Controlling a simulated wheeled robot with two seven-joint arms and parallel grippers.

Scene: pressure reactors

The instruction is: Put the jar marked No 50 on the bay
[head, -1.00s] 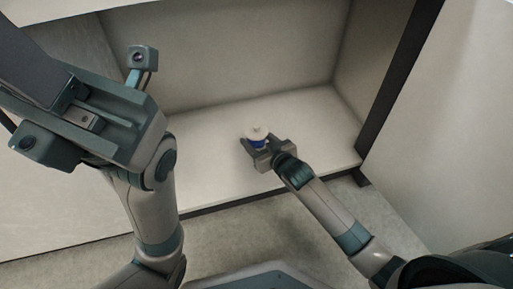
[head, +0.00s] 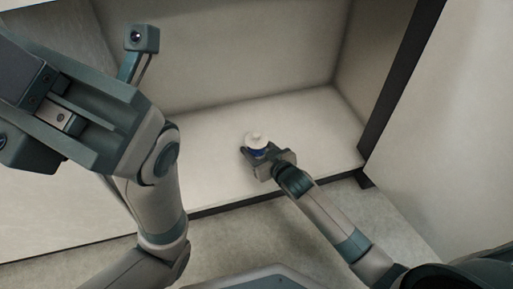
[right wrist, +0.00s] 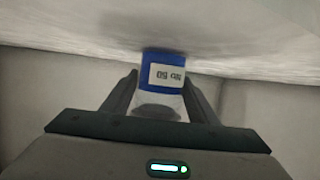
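The jar (head: 256,140) has a white lid and a blue body and stands upright in the head view, over the pale bay floor. In the right wrist view the jar (right wrist: 163,78) appears upside down, its white label reading No 50. My right gripper (head: 257,153) has its fingers on either side of the jar and looks shut on it. Its fingertips also show in the right wrist view (right wrist: 160,76). The jar's base is close to the bay floor there, with a shadow beside it; I cannot tell if it touches. My left gripper's fingers are out of view.
The bay (head: 215,190) is a pale recess with a back wall, side walls and a dark front edge. A dark upright post (head: 400,85) stands at its right. The bay floor around the jar is clear. My left arm covers the picture's left side.

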